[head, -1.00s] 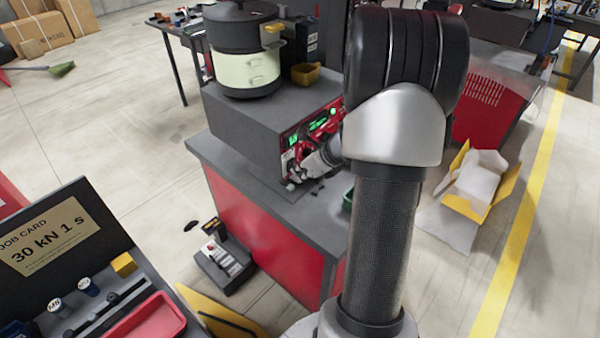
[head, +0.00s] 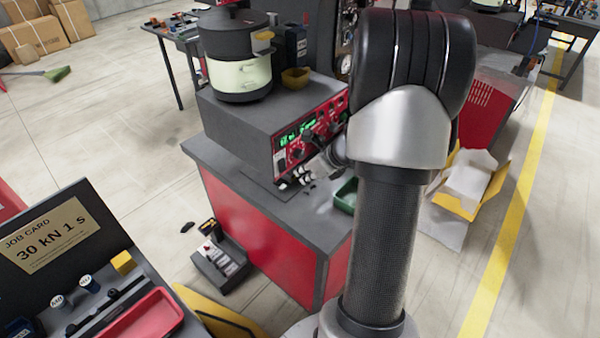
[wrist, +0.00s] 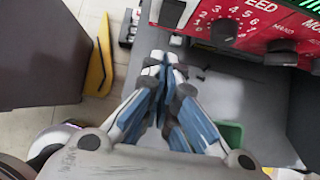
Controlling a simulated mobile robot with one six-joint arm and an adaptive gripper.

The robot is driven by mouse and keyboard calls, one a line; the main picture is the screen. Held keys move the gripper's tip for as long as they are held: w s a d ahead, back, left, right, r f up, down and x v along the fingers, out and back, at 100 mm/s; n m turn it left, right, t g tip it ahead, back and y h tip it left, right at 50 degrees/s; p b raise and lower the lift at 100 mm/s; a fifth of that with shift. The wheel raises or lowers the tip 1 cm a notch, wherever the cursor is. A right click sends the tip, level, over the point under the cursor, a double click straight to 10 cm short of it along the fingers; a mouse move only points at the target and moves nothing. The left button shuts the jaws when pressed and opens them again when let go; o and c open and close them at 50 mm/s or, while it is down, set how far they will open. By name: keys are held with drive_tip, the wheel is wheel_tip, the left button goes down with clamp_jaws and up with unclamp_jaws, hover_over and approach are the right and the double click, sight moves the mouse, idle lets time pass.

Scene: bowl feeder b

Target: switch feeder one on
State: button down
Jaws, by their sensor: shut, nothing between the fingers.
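Feeder one appears to be the grey unit (head: 240,122) on the red-sided bench, with a black and pale green bowl (head: 240,60) on top. Its red control panel (head: 300,138) faces right, with lit green displays. In the wrist view the red panel (wrist: 284,20) shows a black numbered speed dial (wrist: 223,31) and a smaller knob marked HAND and AUTO (wrist: 282,47). My gripper (wrist: 165,62) is shut and empty, below and left of the dial and apart from the panel. In the head view my gripper (head: 300,174) is low in front of the panel, partly hidden by my arm.
A green tray (head: 346,195) lies on the bench to the right of my gripper. A small yellow bin (head: 295,78) sits on the feeder top. A black box with switches (head: 221,264) stands on the floor. The job card stand (head: 48,240) is at the left front.

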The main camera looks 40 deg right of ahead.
drive_tip(key=p+v, duration=0.3)
drive_tip(key=v, duration=0.6)
drive_tip(key=shift+w+r, duration=0.15)
drive_tip(key=shift+w, duration=0.1)
drive_tip(key=shift+s, duration=0.1)
